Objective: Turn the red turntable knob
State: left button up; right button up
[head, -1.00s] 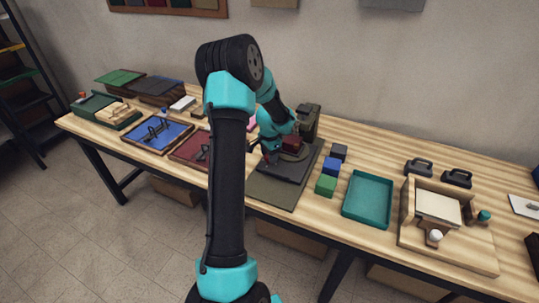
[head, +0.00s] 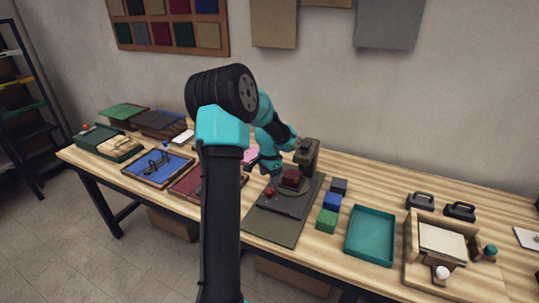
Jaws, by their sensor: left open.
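The red turntable knob (head: 270,191) is a small red piece at the left side of the dark turntable base (head: 280,207). A dark red block (head: 292,177) sits on the round plate towards the back of that base. My left gripper (head: 269,167) is open and empty. It hangs just behind and above the knob, apart from it as far as I can tell. Its fingertips are small and hard to make out. My left arm crosses the front of the view and hides part of the table. My right gripper is not in view.
A red tray (head: 189,185) and a blue tray (head: 157,168) lie left. A dark green upright post (head: 307,155) stands behind the turntable.

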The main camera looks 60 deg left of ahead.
aim_at(269, 190)
pick_arm(q)
notch_tip(269, 190, up, 10)
jog(key=shift+r, duration=0.2)
dwell(0.3)
